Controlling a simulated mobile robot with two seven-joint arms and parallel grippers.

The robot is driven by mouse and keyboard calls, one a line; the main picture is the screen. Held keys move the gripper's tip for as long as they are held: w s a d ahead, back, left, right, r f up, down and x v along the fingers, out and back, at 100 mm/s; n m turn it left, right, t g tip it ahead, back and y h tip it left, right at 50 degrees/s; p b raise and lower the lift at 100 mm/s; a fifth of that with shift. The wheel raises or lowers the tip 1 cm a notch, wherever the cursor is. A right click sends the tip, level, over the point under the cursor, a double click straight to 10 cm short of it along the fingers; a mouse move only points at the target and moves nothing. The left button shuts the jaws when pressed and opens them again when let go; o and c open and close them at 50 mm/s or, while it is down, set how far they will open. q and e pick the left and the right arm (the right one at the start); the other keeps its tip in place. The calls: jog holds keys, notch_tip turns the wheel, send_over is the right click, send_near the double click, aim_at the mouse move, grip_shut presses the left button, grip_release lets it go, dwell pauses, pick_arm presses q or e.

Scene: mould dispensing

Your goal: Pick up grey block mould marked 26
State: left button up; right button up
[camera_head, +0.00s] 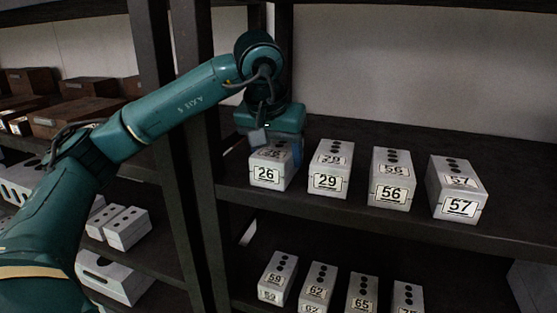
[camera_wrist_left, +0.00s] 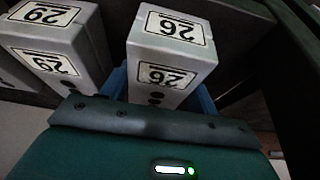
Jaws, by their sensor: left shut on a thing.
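The grey block mould marked 26 (camera_head: 266,174) stands at the left end of the upper shelf in the head view. In the left wrist view the mould 26 (camera_wrist_left: 170,50) shows upside down, with its two number labels and dark holes visible. My left gripper (camera_head: 275,148) reaches it from above and behind, and its blue fingers (camera_wrist_left: 162,88) are shut on the mould's two sides. The gripper body hides the rear of the mould. I cannot tell whether the mould's base still touches the shelf. My right gripper is not in view.
Mould 29 (camera_head: 330,170) stands close to the right of mould 26, then moulds 56 (camera_head: 391,180) and 57 (camera_head: 456,190). A dark shelf upright (camera_head: 195,150) is close on the left. A lower shelf holds several more grey moulds (camera_head: 317,287).

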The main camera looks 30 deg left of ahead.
pick_arm(q)
jog(key=c, duration=0.6)
jog(key=shift+r, duration=0.1)
jog(key=shift+c, duration=0.2)
jog(key=shift+r, duration=0.1)
